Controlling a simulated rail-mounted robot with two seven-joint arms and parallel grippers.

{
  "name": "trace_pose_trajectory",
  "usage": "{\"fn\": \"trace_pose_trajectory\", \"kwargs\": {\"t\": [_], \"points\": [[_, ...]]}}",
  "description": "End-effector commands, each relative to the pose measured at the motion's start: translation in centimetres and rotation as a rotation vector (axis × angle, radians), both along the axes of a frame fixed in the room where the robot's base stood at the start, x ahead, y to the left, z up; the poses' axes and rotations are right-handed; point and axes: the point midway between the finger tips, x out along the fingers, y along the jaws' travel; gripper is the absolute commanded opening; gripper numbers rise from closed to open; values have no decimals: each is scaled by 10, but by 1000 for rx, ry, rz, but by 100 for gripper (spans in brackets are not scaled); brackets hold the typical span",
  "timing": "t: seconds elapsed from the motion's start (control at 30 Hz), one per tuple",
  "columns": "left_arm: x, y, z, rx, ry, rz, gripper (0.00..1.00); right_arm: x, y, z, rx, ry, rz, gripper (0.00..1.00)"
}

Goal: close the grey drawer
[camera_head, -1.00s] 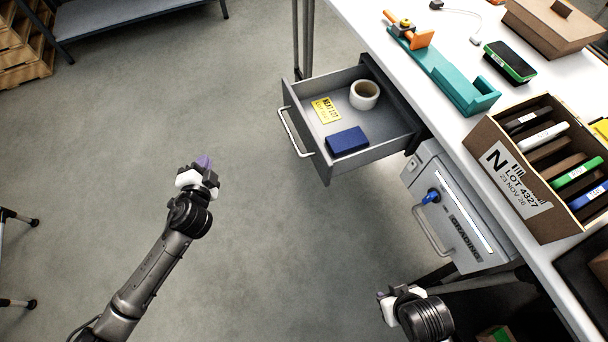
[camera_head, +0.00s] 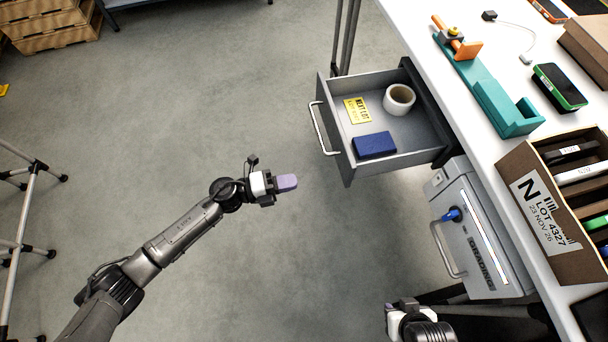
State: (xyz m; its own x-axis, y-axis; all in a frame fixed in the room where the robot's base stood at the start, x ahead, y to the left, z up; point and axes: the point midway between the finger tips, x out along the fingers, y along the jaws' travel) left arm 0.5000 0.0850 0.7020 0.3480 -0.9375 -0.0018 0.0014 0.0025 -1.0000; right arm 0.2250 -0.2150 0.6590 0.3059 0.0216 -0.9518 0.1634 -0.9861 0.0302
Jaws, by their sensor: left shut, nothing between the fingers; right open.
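The grey drawer (camera_head: 346,164) is pulled out from under the white table, with its bar handle (camera_head: 322,129) on the side facing left. Inside it are a white tape roll (camera_head: 399,99), a yellow label (camera_head: 358,110) and a blue box (camera_head: 374,145). My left gripper (camera_head: 287,183) is shut and empty. It points right, below and to the left of the drawer front, and appears apart from it. My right gripper (camera_head: 391,308) is at the bottom edge, below the drawer and only partly in view; its fingers are hard to make out.
A lower grey cabinet marked GRADING (camera_head: 480,255) has a handle and a blue key. The white table (camera_head: 480,125) holds a teal fixture (camera_head: 490,92), a phone (camera_head: 560,86) and a carton (camera_head: 540,215). A tripod (camera_head: 30,195) stands at left. Floor left of the drawer is clear.

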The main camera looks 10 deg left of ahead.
Motion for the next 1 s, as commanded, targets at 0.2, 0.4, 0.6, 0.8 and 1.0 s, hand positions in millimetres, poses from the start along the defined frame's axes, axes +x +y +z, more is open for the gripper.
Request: {"fn": "trace_pose_trajectory", "kwargs": {"t": [0.2,0.4,0.6,0.8,1.0], "points": [[15,-39,-1,-4,-4,0,0,0,-1,-13,-5,0,4,43],[27,-73,-2,-3,-1,0,0,0,-3,-23,-9,1,5,43],[37,-99,-2,-3,-1,1,0,0,-3,-32,-8,1,5,43],[43,-114,-1,-3,1,2,0,0,-2,-36,-6,1,3,43],[44,-118,0,-1,1,2,0,0,0,-37,-1,1,1,43]]}}
